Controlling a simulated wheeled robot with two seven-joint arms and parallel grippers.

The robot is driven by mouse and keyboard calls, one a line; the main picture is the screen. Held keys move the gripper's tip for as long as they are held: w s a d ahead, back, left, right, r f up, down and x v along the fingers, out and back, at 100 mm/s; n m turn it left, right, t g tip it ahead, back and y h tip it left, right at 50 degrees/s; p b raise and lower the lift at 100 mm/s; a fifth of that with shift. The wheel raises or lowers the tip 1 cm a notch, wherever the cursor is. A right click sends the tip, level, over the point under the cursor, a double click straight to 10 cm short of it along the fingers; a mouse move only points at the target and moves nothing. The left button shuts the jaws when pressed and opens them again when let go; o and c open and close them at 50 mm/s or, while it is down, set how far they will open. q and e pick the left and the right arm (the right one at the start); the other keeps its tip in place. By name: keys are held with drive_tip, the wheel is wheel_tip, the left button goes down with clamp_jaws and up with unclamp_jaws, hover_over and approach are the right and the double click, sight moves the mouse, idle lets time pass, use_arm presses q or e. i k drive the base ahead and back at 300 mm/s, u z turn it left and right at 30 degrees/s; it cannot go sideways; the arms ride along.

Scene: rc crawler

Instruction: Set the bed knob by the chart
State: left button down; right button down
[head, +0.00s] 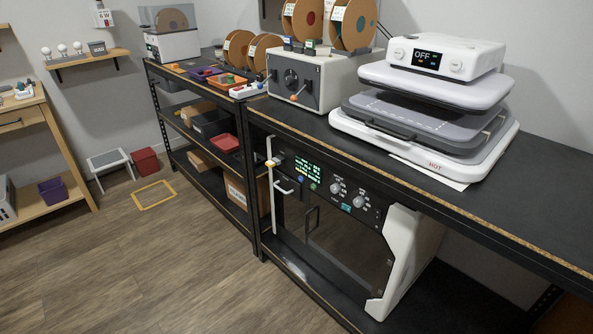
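A dark-fronted machine with white sides (405,255) stands on the shelf under the right bench. Its front panel has a lit green display (308,165) and two light round knobs, an upper-left knob (335,187) and a lower-right knob (358,201). The small print by the knobs is too small to read, so I cannot tell which is the bed knob or where they point. I cannot make out a chart for certain; a white sheet (430,173) lies partly under the press above. Neither of my grippers is in view.
A white heat press (438,90) with an "OFF" display stands on the bench (540,180). A grey-white box (310,75) with a dark dial carries spools. Shelves with bins stand further left. The wooden floor (180,260) in front is clear, apart from a yellow frame (153,195).

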sight(358, 201)
drive_tip(key=z, duration=2.1)
drive_tip(key=k, duration=1)
drive_tip(key=u, duration=1.55)
drive_tip(key=i, duration=0.5)
drive_tip(key=u, duration=0.05)
